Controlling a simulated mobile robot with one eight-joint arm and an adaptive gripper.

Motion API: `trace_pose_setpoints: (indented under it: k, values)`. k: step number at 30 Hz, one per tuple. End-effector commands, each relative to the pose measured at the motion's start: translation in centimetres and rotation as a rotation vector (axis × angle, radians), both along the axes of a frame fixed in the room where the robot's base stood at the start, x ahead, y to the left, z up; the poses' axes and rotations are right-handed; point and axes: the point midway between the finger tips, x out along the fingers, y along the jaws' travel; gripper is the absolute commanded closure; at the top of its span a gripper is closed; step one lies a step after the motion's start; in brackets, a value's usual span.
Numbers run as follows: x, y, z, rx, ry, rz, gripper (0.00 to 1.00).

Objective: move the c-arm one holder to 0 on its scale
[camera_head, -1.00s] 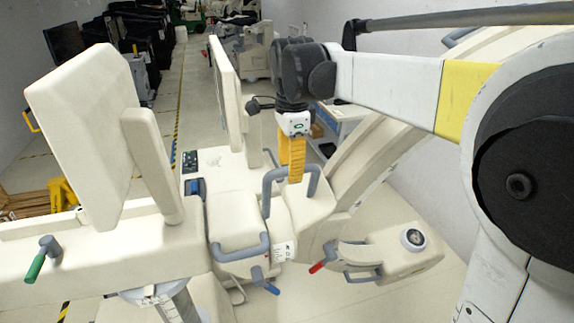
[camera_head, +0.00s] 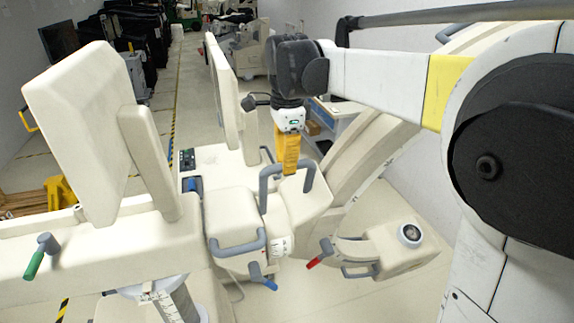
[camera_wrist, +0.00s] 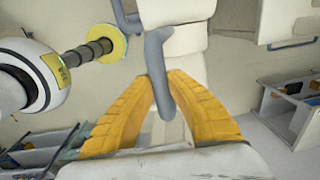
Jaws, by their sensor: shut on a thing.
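The c-arm holder (camera_head: 306,198) is a cream block in the middle of the head view, with a bent grey handle (camera_head: 265,188). My gripper (camera_head: 288,168) reaches down from above with its yellow fingers at this handle. In the wrist view the grey handle (camera_wrist: 157,62) runs between the two yellow fingers, and my gripper (camera_wrist: 163,85) is shut on it. A small white scale label (camera_head: 282,246) shows on the rounded joint below the holder; its figures are too small to read. The curved c-arm (camera_head: 352,165) rises behind, with its lower block (camera_head: 385,243) at right.
A cream cart body with a grey handle (camera_head: 238,246) and a blue lever (camera_head: 268,283) stands just left. A red lever (camera_head: 318,254) lies low right of it. Flat monitor panels (camera_head: 75,130) stand left. A second white scale (camera_head: 160,303) is on a column at the bottom left.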

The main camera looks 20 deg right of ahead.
Motion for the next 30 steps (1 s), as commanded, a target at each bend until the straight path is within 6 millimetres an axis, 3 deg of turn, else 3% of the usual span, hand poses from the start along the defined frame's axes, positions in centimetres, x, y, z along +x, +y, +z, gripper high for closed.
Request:
trace_pose_setpoints:
  k: [2, 11, 24, 30]
  values:
    - [1.5, 0.0, 0.3, 0.000, -0.013, 0.000, 1.00]
    - [2.6, 0.0, 0.5, 0.000, -0.016, 0.000, 1.00]
    - [6.4, 0.0, 0.6, 0.000, -0.016, 0.000, 1.00]
    - [6.8, 0.0, 0.5, 0.000, -0.015, 0.000, 1.00]
